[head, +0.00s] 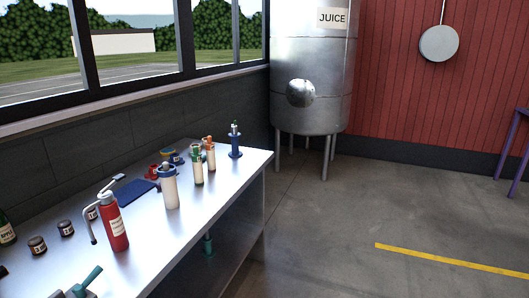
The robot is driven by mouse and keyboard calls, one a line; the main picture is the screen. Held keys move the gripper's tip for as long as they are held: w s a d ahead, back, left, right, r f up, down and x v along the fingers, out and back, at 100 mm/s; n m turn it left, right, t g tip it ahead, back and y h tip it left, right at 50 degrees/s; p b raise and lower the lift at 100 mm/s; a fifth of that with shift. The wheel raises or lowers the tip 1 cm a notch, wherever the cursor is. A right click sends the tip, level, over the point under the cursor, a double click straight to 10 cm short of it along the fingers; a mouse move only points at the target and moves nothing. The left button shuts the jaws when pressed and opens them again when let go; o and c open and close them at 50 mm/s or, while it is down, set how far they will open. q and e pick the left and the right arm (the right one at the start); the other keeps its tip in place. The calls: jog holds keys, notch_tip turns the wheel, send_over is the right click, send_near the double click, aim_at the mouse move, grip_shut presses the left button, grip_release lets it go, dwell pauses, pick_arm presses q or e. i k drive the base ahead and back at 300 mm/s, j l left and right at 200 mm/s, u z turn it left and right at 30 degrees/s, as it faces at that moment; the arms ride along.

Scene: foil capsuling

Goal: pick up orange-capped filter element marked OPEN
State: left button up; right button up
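An orange-capped filter element (211,159) with a pale body stands upright towards the far end of the metal bench. Any marking on it is too small to read. A similar element with a green cap (197,169) stands just in front of it and to the left, close beside it. Neither of my grippers is in view.
The bench (232,186) also holds a blue-capped canister (169,189), a red bottle (114,227) with a grey lever, a blue stand (235,147) and several small jars. The bench's right front strip is clear. A JUICE tank (310,85) stands beyond; the floor at right is open.

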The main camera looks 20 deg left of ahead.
aim_at(210, 150)
jog(key=i, duration=1.65)
jog(key=i+l+u, duration=0.1)
jog(key=i+u, duration=0.3)
jog(key=i, duration=0.15)
jog(key=i+l+u, duration=0.8)
jog(key=i, duration=0.2)
